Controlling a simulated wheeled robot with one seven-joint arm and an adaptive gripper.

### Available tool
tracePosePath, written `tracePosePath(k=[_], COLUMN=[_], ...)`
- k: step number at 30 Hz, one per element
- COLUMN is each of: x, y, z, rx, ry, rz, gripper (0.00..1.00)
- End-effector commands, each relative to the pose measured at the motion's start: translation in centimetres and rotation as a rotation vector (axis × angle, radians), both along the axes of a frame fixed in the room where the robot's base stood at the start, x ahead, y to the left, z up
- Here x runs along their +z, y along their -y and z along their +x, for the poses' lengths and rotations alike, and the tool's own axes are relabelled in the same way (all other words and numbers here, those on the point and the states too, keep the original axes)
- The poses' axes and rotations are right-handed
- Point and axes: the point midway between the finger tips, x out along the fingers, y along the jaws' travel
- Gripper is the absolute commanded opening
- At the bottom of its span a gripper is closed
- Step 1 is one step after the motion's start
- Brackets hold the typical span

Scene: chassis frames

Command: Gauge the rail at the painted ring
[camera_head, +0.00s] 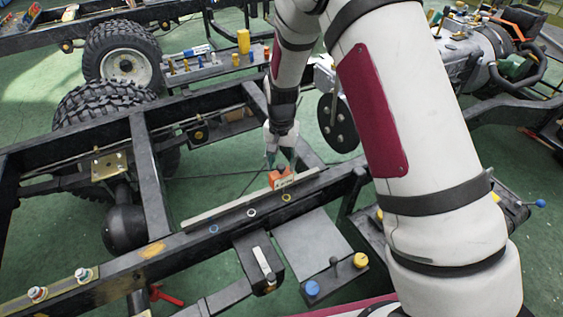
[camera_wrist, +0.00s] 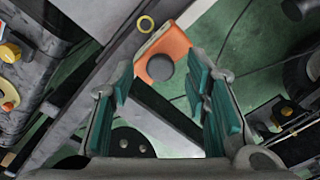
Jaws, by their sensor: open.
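An orange gauge block (camera_head: 280,179) with a pale edge sits at the far end of a light strip (camera_head: 225,208) along the dark chassis rail (camera_head: 190,243). Blue (camera_head: 214,228), white (camera_head: 251,212) and yellow (camera_head: 286,197) rings mark the rail. My gripper (camera_head: 281,162) is just above the block, pointing down. In the wrist view, my gripper (camera_wrist: 163,85) is open, with teal pads apart. The orange block (camera_wrist: 177,43), with a dark round feature, shows between and beyond the fingertips. The yellow ring (camera_wrist: 146,24) lies just past it. Contact with the block cannot be told.
A grey plate (camera_head: 312,245) with blue (camera_head: 312,289) and yellow (camera_head: 361,260) knobs stands in front of the rail. Behind are a shelf of small parts (camera_head: 220,70) and large tyres (camera_head: 122,55). A crossmember (camera_head: 150,165) joins the frame rails.

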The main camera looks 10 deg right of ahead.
Motion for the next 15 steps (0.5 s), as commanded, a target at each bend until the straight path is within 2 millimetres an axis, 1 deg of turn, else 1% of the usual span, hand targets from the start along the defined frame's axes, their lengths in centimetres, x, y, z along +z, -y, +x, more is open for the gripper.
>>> tracePosePath(k=[5, 9, 15], x=[3.2, 6.2, 9.5], y=[-0.1, -0.1, -0.1], z=[0.1, 0.1, 0.1], rx=[0.0, 0.0, 0.001], ry=[0.005, 0.005, 0.005], rz=[0.002, 0.002, 0.001], gripper=[0.43, 0.43, 0.43])
